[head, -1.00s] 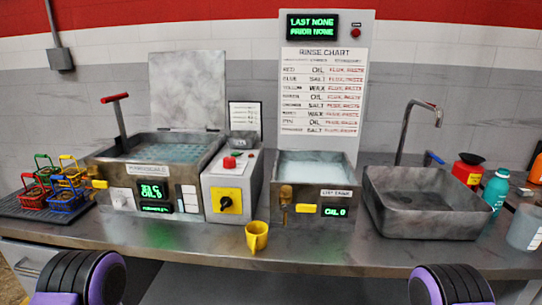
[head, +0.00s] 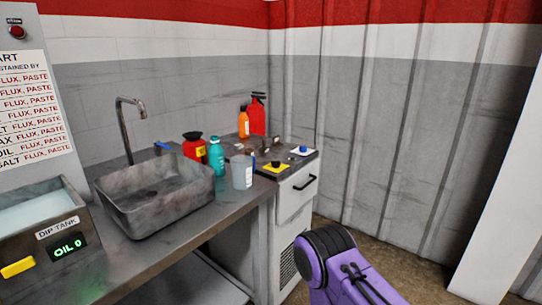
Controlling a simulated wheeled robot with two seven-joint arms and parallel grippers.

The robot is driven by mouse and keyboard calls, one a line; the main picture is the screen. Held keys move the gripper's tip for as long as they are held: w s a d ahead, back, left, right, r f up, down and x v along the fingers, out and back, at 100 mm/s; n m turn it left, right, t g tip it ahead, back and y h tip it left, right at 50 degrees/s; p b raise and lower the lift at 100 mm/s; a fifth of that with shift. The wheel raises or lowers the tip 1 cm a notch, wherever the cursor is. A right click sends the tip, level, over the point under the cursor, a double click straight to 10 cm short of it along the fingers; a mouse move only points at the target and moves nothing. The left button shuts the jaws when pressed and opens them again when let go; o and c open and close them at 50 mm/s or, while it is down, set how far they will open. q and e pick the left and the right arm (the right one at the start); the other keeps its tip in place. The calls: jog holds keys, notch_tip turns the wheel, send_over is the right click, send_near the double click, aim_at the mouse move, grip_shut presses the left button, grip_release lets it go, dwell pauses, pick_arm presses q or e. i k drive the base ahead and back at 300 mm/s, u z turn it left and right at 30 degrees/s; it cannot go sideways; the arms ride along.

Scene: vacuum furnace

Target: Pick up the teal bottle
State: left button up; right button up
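The teal bottle (head: 216,156) stands upright on the metal counter, just right of the sink, in the head view. A red container with a yellow label stands behind it to the left, and a translucent grey container stands in front of it to the right. One purple and black arm of mine shows at the lower right, well away from the bottle. No fingertips of either gripper show in this view.
The grey sink (head: 158,196) with its tap (head: 128,125) is left of the bottle. The red container (head: 194,146), the grey container (head: 242,172), an orange bottle (head: 243,123) and a red sprayer (head: 257,115) crowd the corner. A white drawer cabinet (head: 297,192) stands right. Floor beside it is clear.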

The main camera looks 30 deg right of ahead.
aim_at(216, 154)
jog(key=z, duration=2.2)
jog(key=i, duration=0.9)
